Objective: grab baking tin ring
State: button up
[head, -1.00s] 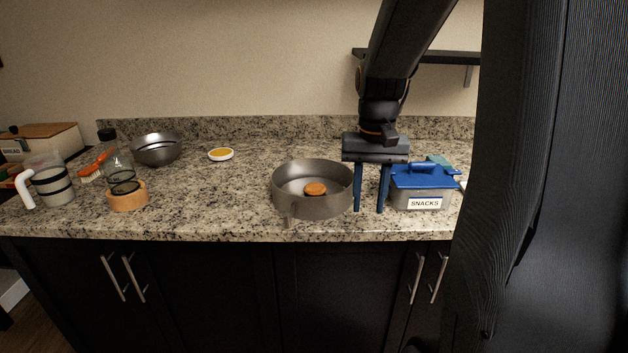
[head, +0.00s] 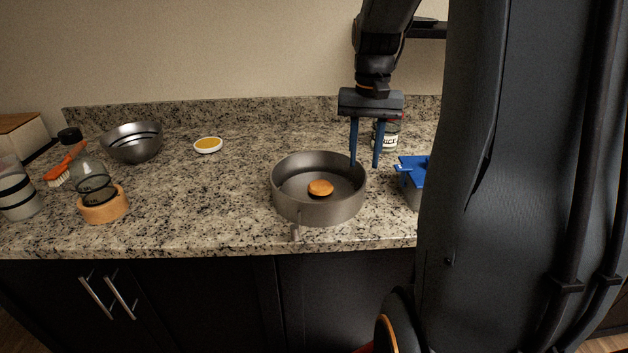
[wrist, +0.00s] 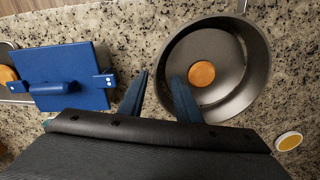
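The baking tin ring (head: 318,212) is a round grey metal tin with a high wall, standing on the counter near its front edge. An orange-brown round piece (head: 320,188) lies inside it. The tin also shows in the wrist view (wrist: 258,70). My gripper (head: 364,166) is open and empty, with its two blue fingers pointing down over the tin's right wall. In the wrist view my gripper (wrist: 157,95) has one finger outside the tin and the other overlapping its wall. I cannot tell how high the fingertips are above the rim.
A blue-lidded box (head: 412,178) stands right of the tin, partly hidden by my arm. A jar (head: 388,136) is behind my fingers. A yellow-topped dish (head: 208,145), a metal bowl (head: 133,143) and a wooden ring (head: 104,207) are left. Counter between is clear.

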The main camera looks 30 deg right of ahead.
aim_at(364, 177)
jog(key=shift+s+d+f, duration=0.1)
jog(key=shift+d+f, duration=0.05)
jog(key=shift+f, duration=0.7)
notch_tip(364, 177, down, 5)
jog(key=shift+r+p, duration=0.1)
jog(key=shift+p, duration=0.75)
jog(key=shift+c, duration=0.5)
grip_shut()
